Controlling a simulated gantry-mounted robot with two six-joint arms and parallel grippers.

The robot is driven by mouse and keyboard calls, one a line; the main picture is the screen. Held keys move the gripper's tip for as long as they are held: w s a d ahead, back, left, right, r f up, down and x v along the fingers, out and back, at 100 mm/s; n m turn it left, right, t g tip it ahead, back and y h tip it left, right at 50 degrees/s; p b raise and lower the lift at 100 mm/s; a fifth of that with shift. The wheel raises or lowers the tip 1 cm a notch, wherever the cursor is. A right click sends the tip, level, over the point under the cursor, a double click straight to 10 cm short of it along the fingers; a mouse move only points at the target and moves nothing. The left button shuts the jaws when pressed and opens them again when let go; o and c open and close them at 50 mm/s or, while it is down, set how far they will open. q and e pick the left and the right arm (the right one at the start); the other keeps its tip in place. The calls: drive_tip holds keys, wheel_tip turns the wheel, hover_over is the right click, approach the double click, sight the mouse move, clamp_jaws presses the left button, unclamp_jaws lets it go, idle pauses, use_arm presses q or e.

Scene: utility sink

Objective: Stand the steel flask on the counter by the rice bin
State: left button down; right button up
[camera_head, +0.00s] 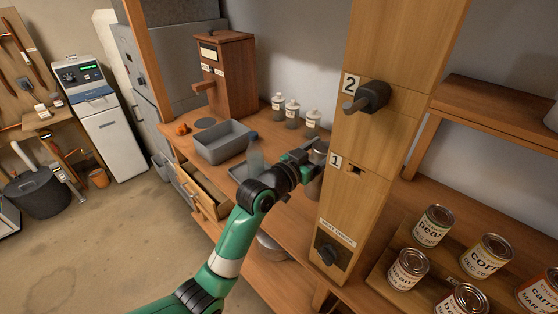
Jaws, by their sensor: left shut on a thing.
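The steel flask (314,187) is a grey cylinder just left of the tall wooden post. My left gripper (308,164) is shut on it, with the arm reaching up from the bottom of the view. The gripper covers part of the flask, and the post borders its right side. I cannot tell whether its base touches the counter (283,218). A brown wooden bin with a front spout (232,80), probably the rice bin, stands at the back left of the counter. My right gripper is not in view.
A grey tub (222,145) and several small white-labelled jars (292,112) stand between bin and flask. The wooden post (366,150) with black knobs rises right of the gripper. Several cans (433,226) stand at the right. A drawer (204,190) is open.

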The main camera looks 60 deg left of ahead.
sight(318, 178)
use_arm(q)
drive_tip(key=shift+s+f, duration=0.1)
drive_tip(key=shift+f, duration=0.15)
drive_tip(key=shift+s+f+b, duration=0.1)
drive_tip(key=shift+f+b, duration=0.5)
drive_tip(key=shift+f, duration=4.15)
unclamp_jaws()
drive_tip(key=shift+f, duration=0.2)
drive_tip(key=shift+r, duration=0.2)
drive_tip(key=s+d, duration=0.2)
drive_tip(key=s, duration=1)
drive_tip(key=shift+p, duration=0.35)
drive_tip(key=shift+w+d, duration=0.1)
